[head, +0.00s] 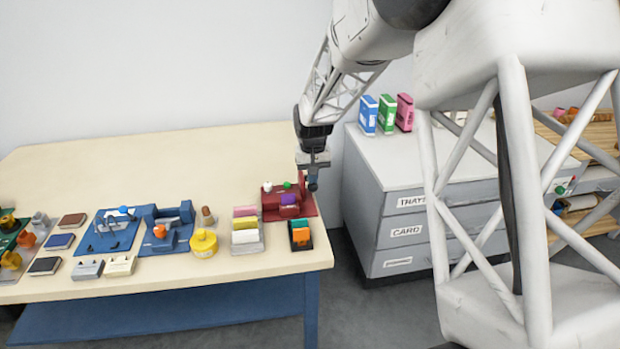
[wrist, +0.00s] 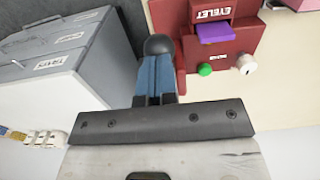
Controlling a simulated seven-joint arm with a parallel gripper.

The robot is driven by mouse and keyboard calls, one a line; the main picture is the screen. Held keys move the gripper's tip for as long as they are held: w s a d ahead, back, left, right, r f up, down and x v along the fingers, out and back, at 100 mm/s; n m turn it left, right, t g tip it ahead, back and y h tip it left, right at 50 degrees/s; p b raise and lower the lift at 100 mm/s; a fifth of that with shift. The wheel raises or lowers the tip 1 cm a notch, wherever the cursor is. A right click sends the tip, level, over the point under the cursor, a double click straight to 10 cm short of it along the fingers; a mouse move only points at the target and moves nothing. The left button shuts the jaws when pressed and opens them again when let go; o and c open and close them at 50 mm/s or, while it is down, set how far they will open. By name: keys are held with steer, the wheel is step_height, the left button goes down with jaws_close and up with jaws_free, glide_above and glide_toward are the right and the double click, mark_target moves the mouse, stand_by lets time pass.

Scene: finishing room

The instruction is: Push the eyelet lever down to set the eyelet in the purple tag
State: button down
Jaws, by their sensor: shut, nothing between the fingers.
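The red eyelet press (head: 307,208) stands at the right end of the table; the wrist view shows its EYELET label and red body (wrist: 240,45). The purple tag (wrist: 214,32) sits in the slot of the press and shows small in the head view (head: 288,199). A dark ball knob (wrist: 158,45), apparently the lever's end, is at the right side of the press. My gripper (wrist: 156,64) is shut and empty, its blue fingers right at the knob. Whether they touch it I cannot tell. In the head view my gripper (head: 313,174) is above the press's right side.
The press also has a green button (wrist: 205,69) and a white knob (wrist: 246,64). A grey drawer cabinet (head: 400,235) stands close to the right. The back of the table is clear.

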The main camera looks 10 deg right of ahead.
mark_target(313, 190)
steer(key=shift+s+f, duration=0.2)
steer(key=shift+f, duration=2.5)
steer(key=shift+w+r, duration=0.2)
steer(key=shift+r, duration=2.2)
steer(key=shift+w+r, duration=0.15)
steer(key=shift+r, duration=2.25)
